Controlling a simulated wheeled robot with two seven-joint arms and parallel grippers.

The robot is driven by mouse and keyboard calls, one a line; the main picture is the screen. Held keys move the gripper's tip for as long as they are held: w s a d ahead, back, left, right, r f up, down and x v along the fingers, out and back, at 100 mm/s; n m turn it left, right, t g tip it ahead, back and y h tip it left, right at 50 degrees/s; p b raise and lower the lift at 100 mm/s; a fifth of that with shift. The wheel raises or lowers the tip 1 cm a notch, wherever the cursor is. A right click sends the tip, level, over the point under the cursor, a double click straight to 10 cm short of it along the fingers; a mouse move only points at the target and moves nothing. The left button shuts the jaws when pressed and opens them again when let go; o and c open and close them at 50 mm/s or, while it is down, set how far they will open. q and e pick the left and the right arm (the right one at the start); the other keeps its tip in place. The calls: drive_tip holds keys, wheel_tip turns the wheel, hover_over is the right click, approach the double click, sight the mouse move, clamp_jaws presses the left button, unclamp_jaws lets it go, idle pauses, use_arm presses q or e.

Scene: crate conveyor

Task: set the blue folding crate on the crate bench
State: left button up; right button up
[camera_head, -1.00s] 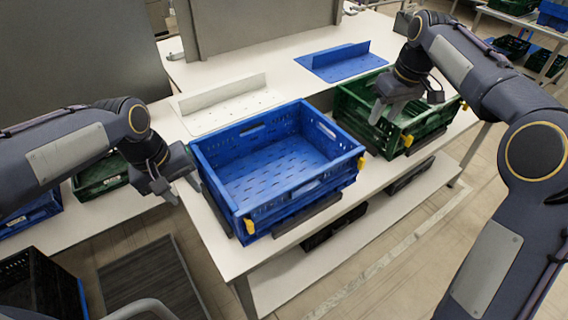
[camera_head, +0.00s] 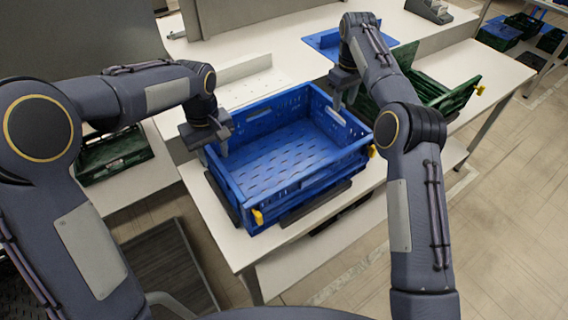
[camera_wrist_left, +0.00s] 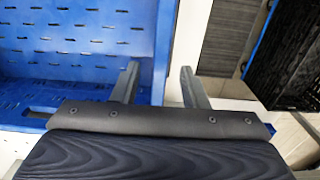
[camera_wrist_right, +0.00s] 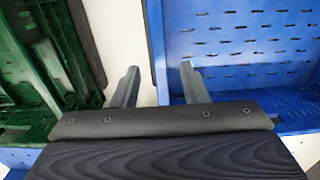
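The blue folding crate (camera_head: 318,183) is unfolded, upright and empty, with yellow clips at its front corners. It sits near the front edge of a white bench (camera_head: 238,250), with dark strips under it. My left gripper (camera_head: 222,145) is at the crate's left wall, its open fingers on either side of that wall in the left wrist view (camera_wrist_left: 158,85). My right gripper (camera_head: 343,98) is at the right wall, its open fingers also on either side of it in the right wrist view (camera_wrist_right: 158,85). I cannot tell whether any finger touches the crate.
A green crate (camera_head: 455,98) stands close to the right of the blue one, partly hidden by my right arm. A pale perforated tray (camera_head: 245,72) and a blue tray (camera_head: 322,40) lie behind. Another green crate (camera_head: 112,155) is at left on a lower surface.

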sight(340, 121)
use_arm(q)
wheel_tip(340, 121, down, 7)
drive_tip(key=shift+f, duration=0.1)
use_arm(e)
wheel_tip(340, 121, down, 7)
drive_tip(key=shift+f, duration=0.1)
use_arm(q)
drive_tip(key=c, duration=0.9)
use_arm(e)
drive_tip(key=c, duration=0.9)
use_arm(q)
clamp_jaws()
use_arm(e)
clamp_jaws()
